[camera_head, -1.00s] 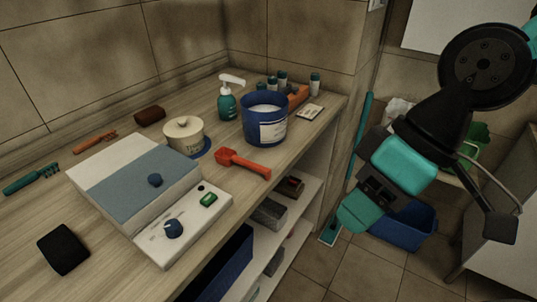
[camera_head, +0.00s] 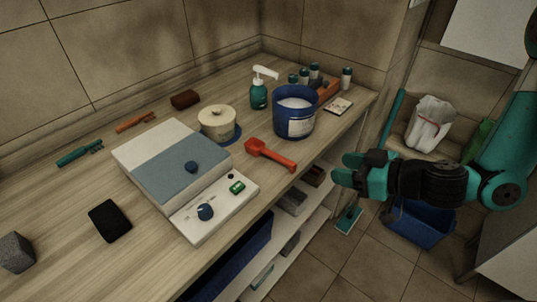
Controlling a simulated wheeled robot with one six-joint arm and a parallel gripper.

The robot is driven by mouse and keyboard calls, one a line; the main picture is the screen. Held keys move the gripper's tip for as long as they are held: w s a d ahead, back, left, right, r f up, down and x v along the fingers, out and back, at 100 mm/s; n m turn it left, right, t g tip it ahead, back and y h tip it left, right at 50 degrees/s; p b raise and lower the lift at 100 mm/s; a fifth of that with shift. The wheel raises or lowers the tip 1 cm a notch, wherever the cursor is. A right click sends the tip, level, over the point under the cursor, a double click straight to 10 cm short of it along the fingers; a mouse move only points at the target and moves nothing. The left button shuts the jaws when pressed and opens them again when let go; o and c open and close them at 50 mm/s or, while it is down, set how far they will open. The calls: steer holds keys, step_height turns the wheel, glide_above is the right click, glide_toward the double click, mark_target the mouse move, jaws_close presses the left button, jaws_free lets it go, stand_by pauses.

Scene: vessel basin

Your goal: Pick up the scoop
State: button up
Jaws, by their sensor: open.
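The red-orange scoop (camera_head: 269,154) lies on the wooden counter near its front edge. Its bowl is towards the left and its handle points to the lower right. It lies in front of the blue tub (camera_head: 294,122) of white contents and to the right of the white and blue-grey device (camera_head: 178,167). My gripper (camera_head: 340,174) is teal and black. It is open and empty, to the right of the scoop, beyond the counter's front edge, with its fingers pointing left. It appears apart from the scoop.
A lidded cream pot (camera_head: 217,124) and a teal pump bottle (camera_head: 259,92) stand behind the scoop. Small bottles and an orange rack (camera_head: 327,88) stand at the far right. Open shelves lie below the counter (camera_head: 63,215). A blue bin (camera_head: 420,226) stands on the floor.

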steer(key=shift+a+f+b, duration=0.7)
steer(key=shift+a+b, duration=0.1)
steer(key=shift+b, duration=2.05)
steer(key=p, duration=0.4)
glide_toward(285, 159)
steer(key=x, duration=0.4)
steer(key=shift+w+a, duration=0.1)
steer(key=shift+a, duration=0.15)
steer(key=shift+p+x, duration=1.65)
steer(key=shift+x, duration=1.35)
steer(key=shift+d+f, duration=0.1)
jaws_close()
